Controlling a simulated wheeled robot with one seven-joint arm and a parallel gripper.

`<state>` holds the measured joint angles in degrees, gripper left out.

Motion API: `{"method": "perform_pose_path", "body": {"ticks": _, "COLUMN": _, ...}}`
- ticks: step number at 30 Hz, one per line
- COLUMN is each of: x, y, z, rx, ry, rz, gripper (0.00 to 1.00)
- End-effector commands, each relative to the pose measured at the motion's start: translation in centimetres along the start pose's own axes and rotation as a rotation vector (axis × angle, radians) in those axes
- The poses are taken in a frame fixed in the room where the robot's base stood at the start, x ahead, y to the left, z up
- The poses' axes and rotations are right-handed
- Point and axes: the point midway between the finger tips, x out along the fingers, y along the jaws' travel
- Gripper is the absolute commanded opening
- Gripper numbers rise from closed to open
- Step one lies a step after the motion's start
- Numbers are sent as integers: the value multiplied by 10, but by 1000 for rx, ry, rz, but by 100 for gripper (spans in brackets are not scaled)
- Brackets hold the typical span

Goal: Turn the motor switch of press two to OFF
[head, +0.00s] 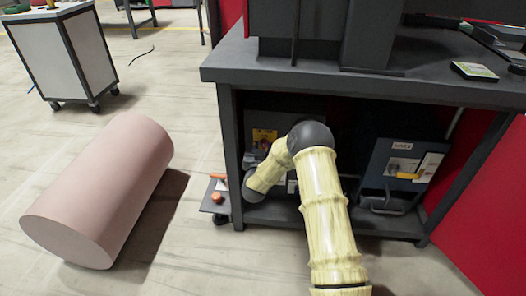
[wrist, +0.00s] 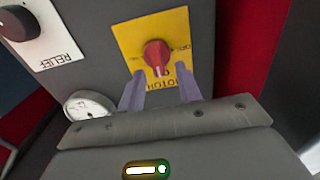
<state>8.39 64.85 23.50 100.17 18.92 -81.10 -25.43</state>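The motor switch is a red knob (wrist: 156,54) on a yellow plate (wrist: 130,38) on a grey box, seen in the wrist view. Its handle looks roughly upright in the picture. Lettering like OFF is to its right, and part of the word MOTOR shows below it. My gripper (wrist: 160,82) is open, its two grey fingers apart just below the knob and pointing at the plate. I cannot tell whether they touch it. The yellow plate also shows in the head view (head: 263,136), under the bench; there my arm hides the gripper and most of the box.
A black RELIEF knob (wrist: 18,22) and a round gauge (wrist: 89,105) are left of the switch. Bench legs and top (head: 300,78) frame the space. A second blue-grey unit (head: 380,160) stands right of my arm. A pink cylinder (head: 105,185) lies on the floor at left.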

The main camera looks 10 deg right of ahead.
Motion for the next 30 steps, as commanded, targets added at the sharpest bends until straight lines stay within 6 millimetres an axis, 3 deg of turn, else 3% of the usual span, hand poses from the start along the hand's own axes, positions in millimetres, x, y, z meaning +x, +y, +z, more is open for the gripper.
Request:
{"method": "perform_pose_path", "body": {"ticks": 10, "x": 6, "y": 0, "z": -1, "rx": 0, "ry": 0, "rz": 0, "gripper": 35}}
{"method": "perform_pose_path", "body": {"ticks": 16, "x": 6, "y": 0, "z": -1, "rx": 0, "ry": 0, "rz": -1, "gripper": 0}}
{"method": "perform_pose_path", "body": {"ticks": 30, "x": 5, "y": -2, "z": -2, "rx": -55, "ry": 0, "rz": -3, "gripper": 0}}
